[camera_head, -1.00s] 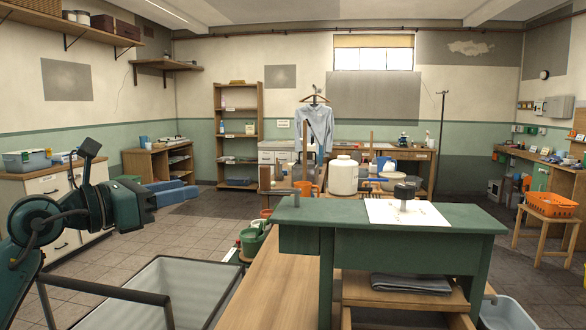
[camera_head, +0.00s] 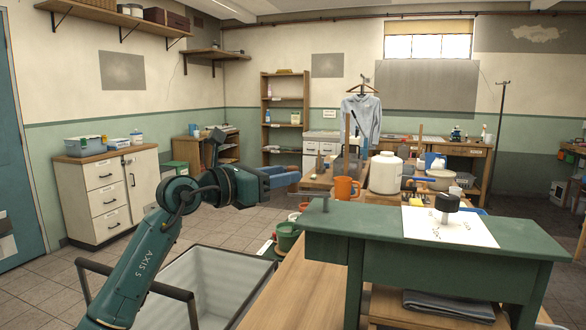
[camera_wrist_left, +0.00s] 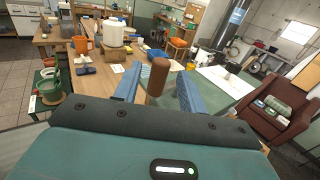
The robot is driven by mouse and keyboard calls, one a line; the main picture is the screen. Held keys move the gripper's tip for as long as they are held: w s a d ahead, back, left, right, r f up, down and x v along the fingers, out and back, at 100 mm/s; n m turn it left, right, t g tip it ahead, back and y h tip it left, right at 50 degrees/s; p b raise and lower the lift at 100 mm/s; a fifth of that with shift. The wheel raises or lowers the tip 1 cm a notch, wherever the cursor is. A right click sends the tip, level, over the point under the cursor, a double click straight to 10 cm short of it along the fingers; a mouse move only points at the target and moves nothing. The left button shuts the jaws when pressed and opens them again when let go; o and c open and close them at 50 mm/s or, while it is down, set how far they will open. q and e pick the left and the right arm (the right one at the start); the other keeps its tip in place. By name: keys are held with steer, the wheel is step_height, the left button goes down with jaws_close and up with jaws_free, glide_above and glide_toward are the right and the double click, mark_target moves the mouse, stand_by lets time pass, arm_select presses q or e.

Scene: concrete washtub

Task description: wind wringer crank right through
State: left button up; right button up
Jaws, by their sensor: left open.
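A green bench-like stand (camera_head: 385,222) is at right in the head view. My left gripper (camera_head: 288,178) has blue fingers and is open and empty, left of the peg in the head view. In the left wrist view the gripper (camera_wrist_left: 157,92) shows both fingers apart, not touching the handle. The crank arm and wringer rollers cannot be made out. My right gripper is out of view.
A black knob on a grey post (camera_head: 447,204) stands over a white sheet (camera_head: 455,228) on the stand. Behind it are a white jug (camera_head: 385,175) and an orange mug (camera_head: 345,188). A grey tub (camera_head: 205,285) lies below my left arm. Open floor is at left.

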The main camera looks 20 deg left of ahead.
mark_target(293, 191)
arm_select(q)
steer(key=shift+x, duration=1.7)
jaws_close()
